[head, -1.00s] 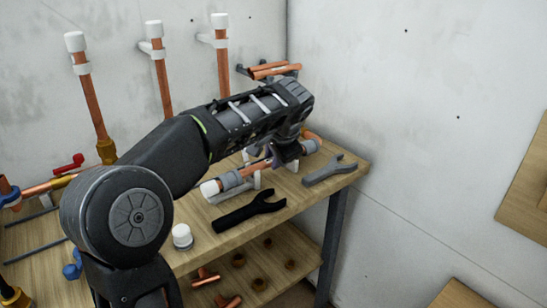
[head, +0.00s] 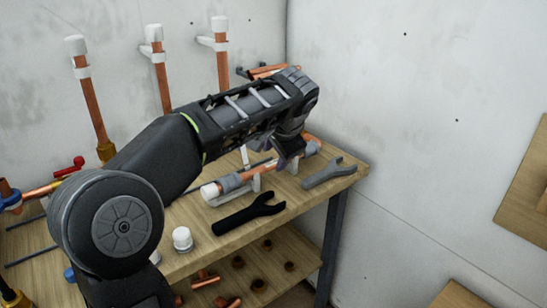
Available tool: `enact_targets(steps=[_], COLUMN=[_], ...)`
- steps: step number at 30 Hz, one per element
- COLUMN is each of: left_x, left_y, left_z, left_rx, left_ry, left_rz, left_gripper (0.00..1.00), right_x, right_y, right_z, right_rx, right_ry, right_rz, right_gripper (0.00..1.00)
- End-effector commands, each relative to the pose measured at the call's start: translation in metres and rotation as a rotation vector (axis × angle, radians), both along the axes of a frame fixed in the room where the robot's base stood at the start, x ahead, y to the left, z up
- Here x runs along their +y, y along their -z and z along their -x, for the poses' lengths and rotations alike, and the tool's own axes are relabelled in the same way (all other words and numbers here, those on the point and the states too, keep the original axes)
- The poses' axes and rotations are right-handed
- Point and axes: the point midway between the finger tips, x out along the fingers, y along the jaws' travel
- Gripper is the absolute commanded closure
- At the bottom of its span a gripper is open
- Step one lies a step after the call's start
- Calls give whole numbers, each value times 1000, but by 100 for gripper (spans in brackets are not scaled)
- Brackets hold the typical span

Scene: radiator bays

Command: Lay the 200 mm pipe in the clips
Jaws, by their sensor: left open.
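A copper pipe assembly (head: 246,177) with a white cap (head: 209,191) and grey collars lies low along the bench, over white clips (head: 256,184). Its middle and right part are partly hidden by my left gripper (head: 286,158). The left gripper points down over the right part of this assembly, open; I cannot tell whether it touches it. Short copper pipes (head: 272,70) rest on a dark wall holder behind my forearm. I cannot tell which pipe is the 200 mm one. My right gripper is not in view.
Upright copper pipes (head: 92,110) in white wall clips stand at the back left. Fittings (head: 238,262) sit on the lower shelf.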

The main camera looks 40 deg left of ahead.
Motion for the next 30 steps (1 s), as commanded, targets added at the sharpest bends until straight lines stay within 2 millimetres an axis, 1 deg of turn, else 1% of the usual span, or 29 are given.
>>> enact_targets(steps=[1,3,6,9,30], left_x=[-4,-9,-14,-16,-17], left_y=[-10,-19,-29,-33,-33], left_z=[3,7,12,15,15], left_rx=[-4,-4,-2,-2,0], left_ry=[2,2,1,-1,-1], left_rz=[0,0,0,0,0], left_gripper=[56,56,56,56,56], right_x=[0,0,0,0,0], right_y=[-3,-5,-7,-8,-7], right_z=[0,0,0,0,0], right_rx=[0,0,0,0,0], right_ry=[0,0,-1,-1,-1], right_rz=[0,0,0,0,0], right_gripper=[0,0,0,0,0])
